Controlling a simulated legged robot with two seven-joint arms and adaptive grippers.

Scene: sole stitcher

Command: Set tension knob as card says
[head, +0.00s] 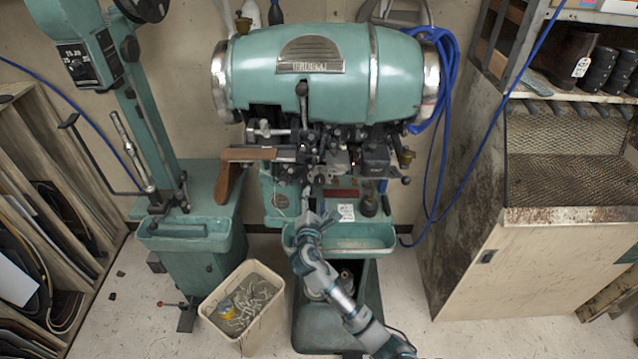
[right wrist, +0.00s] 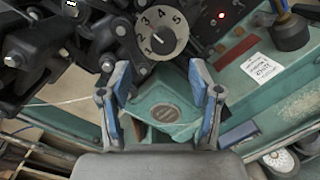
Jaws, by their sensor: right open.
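The tension knob (right wrist: 161,33) is a round pale dial marked 1 to 5, at the top middle of the right wrist view. A short white mark shows near its centre, toward the 1 side; its exact setting is hard to read. The white card (right wrist: 261,67) lies on the green machine to the right, its print too small to read. It also shows in the head view (head: 346,212). My right gripper (right wrist: 160,75) is open and empty, its blue-padded fingers apart just below the knob and not touching it. In the head view my right gripper (head: 312,214) is in front of the stitcher. My left gripper is out of view.
The green stitcher (head: 320,75) has dark mechanism parts close to the knob's left. A wooden handle (head: 250,154) sticks out to the left. A green tray (head: 360,240) lies under the mechanism, beside my arm. A bin (head: 242,306) stands on the floor.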

